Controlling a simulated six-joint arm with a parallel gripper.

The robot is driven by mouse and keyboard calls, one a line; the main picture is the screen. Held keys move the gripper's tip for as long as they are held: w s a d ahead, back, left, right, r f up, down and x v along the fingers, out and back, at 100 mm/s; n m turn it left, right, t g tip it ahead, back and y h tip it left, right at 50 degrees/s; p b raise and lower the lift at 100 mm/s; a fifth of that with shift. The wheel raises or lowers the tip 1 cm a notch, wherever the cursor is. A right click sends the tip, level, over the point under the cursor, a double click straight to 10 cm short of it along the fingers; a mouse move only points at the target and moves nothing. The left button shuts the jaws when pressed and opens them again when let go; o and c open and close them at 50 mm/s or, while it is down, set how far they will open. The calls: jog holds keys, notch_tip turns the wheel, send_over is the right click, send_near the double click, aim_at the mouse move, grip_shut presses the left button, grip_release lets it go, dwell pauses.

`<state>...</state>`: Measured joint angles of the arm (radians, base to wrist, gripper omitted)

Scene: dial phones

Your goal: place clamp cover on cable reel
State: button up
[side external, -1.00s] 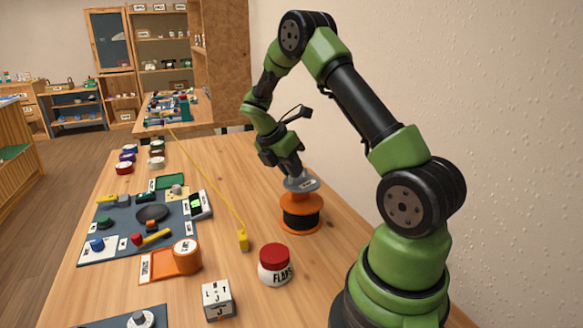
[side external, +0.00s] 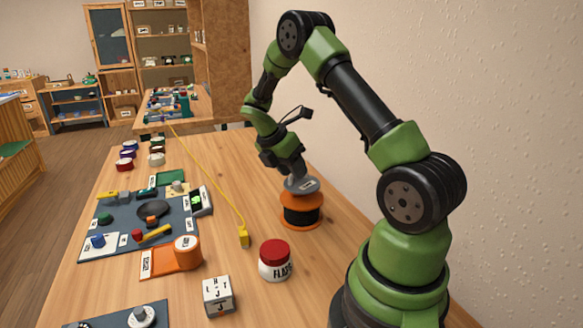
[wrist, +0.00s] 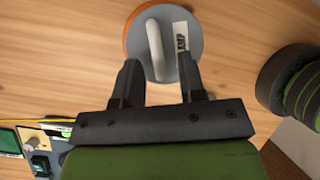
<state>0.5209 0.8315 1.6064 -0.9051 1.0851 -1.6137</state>
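The clamp cover (side external: 306,186) is a grey disc with a light raised handle and a small printed label. It is at the top of the cable reel (side external: 302,215), which has orange flanges and a black middle. In the wrist view, the cover (wrist: 177,62) hides most of the reel, with an orange rim (wrist: 133,35) showing at the left. I cannot tell whether the cover sits fully flat. My gripper (side external: 294,176) is just above the cover. In the wrist view, its fingers (wrist: 158,65) are apart, with clear gaps beside the handle (wrist: 155,40).
A white jar with a red lid (side external: 274,261) and a white lettered cube (side external: 218,296) stand nearer the camera. A yellow cable (side external: 215,192) crosses the table to the left. A blue-grey mat (side external: 106,252) holds tools. Bare wood surrounds the reel; the wall is to the right.

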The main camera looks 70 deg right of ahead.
jog(key=shift+r, duration=0.1)
jog(key=shift+r, duration=0.3)
jog(key=w+a+r+m+t+y, duration=0.1)
jog(key=a+r+m+t, duration=0.1)
jog(key=a+r, duration=0.45)
jog(key=w+a+r+m+t, duration=0.15)
jog(key=a+r, duration=0.25)
jog(key=r, duration=0.5)
jog(key=s+a+r+m+t+y, duration=0.2)
jog(key=s+a+m+t+y, duration=0.3)
jog(key=s+a+m, duration=0.8)
jog(key=a+m+t, duration=0.1)
jog(key=a+t, duration=0.1)
jog(key=shift+s+a+r+m, duration=0.35)
jog(key=shift+a, duration=0.05)
